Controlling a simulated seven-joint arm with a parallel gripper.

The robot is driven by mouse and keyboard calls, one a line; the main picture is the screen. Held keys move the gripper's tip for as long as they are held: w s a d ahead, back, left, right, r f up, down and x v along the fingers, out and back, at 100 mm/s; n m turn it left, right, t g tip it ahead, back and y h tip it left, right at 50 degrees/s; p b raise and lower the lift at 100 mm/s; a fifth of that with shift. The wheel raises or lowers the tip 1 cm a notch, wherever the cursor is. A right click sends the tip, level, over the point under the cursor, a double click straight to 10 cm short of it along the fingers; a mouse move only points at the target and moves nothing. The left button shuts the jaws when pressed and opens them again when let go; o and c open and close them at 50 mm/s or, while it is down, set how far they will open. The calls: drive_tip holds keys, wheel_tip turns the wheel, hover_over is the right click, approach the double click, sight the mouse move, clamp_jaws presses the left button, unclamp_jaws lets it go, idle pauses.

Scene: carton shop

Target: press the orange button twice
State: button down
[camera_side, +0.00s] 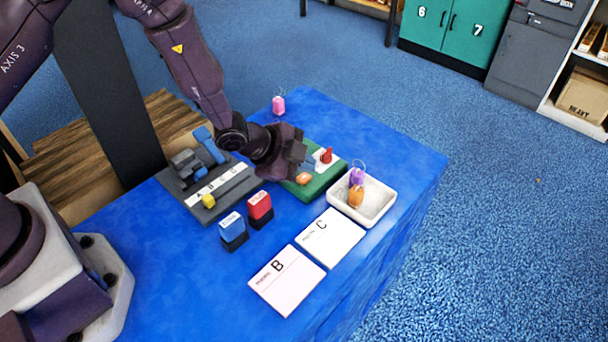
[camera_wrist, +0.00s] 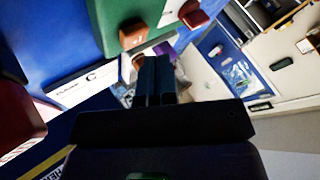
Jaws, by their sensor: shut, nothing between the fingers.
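The orange button (camera_side: 303,179) sits on a green board (camera_side: 321,187) near the middle of the blue table. A red knob or button (camera_side: 326,156) stands on a white plate on the same board. My gripper (camera_side: 301,160) is shut and empty above the left part of the board, close to the orange button; contact cannot be made out. In the wrist view the shut fingers (camera_wrist: 157,68) show below the orange button (camera_wrist: 132,36), with the red one (camera_wrist: 194,14) to its right. The gripper hides part of the board in the side view.
A pale tray (camera_side: 372,211) with purple and orange tagged items stands right of the board. Cards C (camera_side: 331,237) and B (camera_side: 286,281) lie in front. Red (camera_side: 260,208) and blue (camera_side: 232,229) stamp-like blocks and a grey rack (camera_side: 178,192) stand left. A pink item (camera_side: 278,105) sits behind.

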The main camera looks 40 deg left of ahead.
sight(304, 179)
drive_tip(key=shift+f, duration=0.4)
drive_tip(key=shift+f, duration=0.45)
idle(1.0)
drive_tip(key=shift+r, duration=0.9)
drive_tip(key=shift+r, duration=2.5)
